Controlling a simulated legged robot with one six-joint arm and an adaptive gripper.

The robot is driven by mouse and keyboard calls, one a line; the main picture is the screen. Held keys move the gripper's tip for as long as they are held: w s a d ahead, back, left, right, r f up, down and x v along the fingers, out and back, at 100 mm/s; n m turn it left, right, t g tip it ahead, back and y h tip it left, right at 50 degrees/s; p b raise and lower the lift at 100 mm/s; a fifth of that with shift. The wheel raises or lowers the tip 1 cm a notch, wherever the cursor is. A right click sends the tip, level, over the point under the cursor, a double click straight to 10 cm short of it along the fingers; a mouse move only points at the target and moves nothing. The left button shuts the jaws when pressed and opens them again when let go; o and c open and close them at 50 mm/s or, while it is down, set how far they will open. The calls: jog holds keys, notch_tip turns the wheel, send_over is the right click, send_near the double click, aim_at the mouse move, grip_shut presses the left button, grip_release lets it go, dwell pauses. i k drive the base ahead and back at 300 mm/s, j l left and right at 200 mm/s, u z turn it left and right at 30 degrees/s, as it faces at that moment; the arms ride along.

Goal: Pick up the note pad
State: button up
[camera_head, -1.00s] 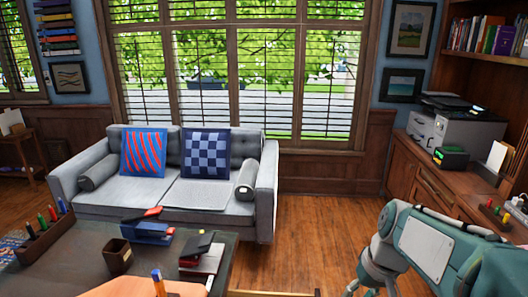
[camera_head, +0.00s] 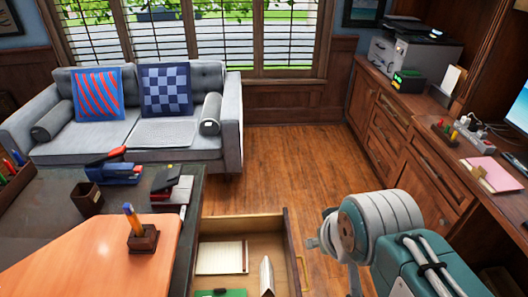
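A pale lined note pad (camera_head: 222,257) lies flat in an open wooden drawer (camera_head: 272,227) at the bottom centre. A pink pad or stack of paper (camera_head: 492,173) lies on the wooden counter at the right; I cannot tell which of the two the task means. My teal and white arm shows at the lower right, to the right of the drawer. My gripper's fingers are not in view.
A green item (camera_head: 222,293) and a small upright item (camera_head: 267,276) share the drawer. A desk (camera_head: 60,212) with a pen holder (camera_head: 143,238) and stapler (camera_head: 113,173) is at left. A sofa (camera_head: 180,132) stands behind; open floor (camera_head: 290,165) lies between.

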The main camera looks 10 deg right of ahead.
aim_at(231, 257)
jog(key=k+l+u, duration=0.15)
jog(key=l+u, duration=0.15)
jog(key=l, duration=0.15)
jog(key=k+l+u, duration=0.25)
jog(key=l, duration=0.2)
jog(key=k+l+u, duration=0.3)
jog(key=i+l, duration=0.05)
jog(key=l, duration=0.05)
